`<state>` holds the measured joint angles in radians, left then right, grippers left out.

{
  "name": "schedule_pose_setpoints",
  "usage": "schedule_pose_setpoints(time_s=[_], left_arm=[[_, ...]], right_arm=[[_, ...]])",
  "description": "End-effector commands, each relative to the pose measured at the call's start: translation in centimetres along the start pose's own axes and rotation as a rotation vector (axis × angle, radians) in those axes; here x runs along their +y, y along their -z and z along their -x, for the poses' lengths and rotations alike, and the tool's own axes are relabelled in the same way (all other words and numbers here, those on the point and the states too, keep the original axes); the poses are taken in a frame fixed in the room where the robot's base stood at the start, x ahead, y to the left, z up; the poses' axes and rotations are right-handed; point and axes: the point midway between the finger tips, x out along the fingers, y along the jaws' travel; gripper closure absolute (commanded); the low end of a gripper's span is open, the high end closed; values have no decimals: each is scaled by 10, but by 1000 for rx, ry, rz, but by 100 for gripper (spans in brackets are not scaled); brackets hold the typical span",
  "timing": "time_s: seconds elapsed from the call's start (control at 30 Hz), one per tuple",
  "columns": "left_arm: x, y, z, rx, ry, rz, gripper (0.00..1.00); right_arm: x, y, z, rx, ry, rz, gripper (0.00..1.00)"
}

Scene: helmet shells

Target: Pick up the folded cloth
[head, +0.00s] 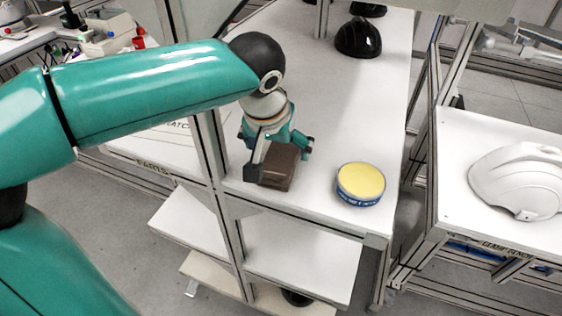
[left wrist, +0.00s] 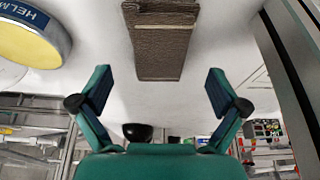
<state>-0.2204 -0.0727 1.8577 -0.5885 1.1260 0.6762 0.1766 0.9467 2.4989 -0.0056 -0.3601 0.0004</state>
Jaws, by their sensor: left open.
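The folded cloth (head: 281,169) is a dark brown, block-shaped bundle on the white shelf top, near its front edge. In the left wrist view the cloth (left wrist: 160,45) is at the top centre, with a pale line across it. My left gripper (head: 282,160) is at the cloth, one finger seen on each side of it. In the left wrist view the left gripper (left wrist: 160,86) is open, with the cloth's near end in line with the gap between the fingertips. I see no finger clearly touching it. My right gripper is in neither view.
A round tin with a yellow top (head: 361,183) stands right of the cloth. A black shell (head: 358,38) sits at the back. A white helmet shell (head: 520,180) lies on the right bench. A shelf post (head: 216,150) rises close to the left.

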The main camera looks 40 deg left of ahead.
Motion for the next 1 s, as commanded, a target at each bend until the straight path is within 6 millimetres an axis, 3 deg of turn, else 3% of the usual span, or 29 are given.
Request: schedule_pose_setpoints(time_s=[0.3,0.6,1.0], left_arm=[[1,-1,-42,-4,1,0,2],[1,-1,-46,-2,0,-1,4],[2,-1,-45,-1,-1,-1,67]], right_arm=[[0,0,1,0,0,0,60],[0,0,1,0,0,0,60],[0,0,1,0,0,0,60]])
